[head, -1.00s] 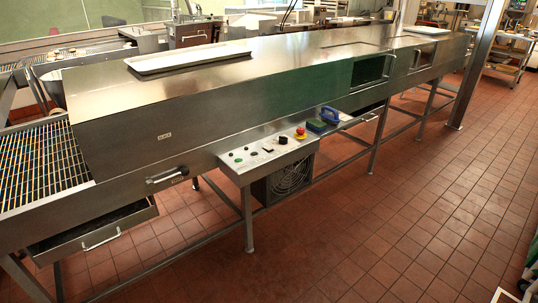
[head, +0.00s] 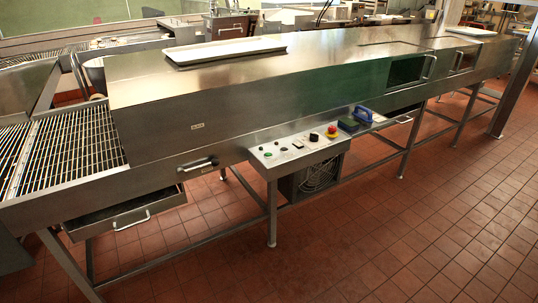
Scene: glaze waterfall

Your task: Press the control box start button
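The control box (head: 282,165) is a sloped metal panel on the near side of a long steel glaze machine (head: 205,108). On its face are a green button (head: 267,155), dark knobs and switches, and a red emergency-stop button (head: 332,130) on a yellow base at the right end. I cannot read any labels, so which one is the start button is not certain; the green one is small in view. Neither of my grippers shows in the head view.
A drawer (head: 128,220) hangs under the wire conveyor (head: 65,150) at left. Steel legs and a fan unit (head: 318,177) stand below. The red tiled floor (head: 420,235) in front is clear.

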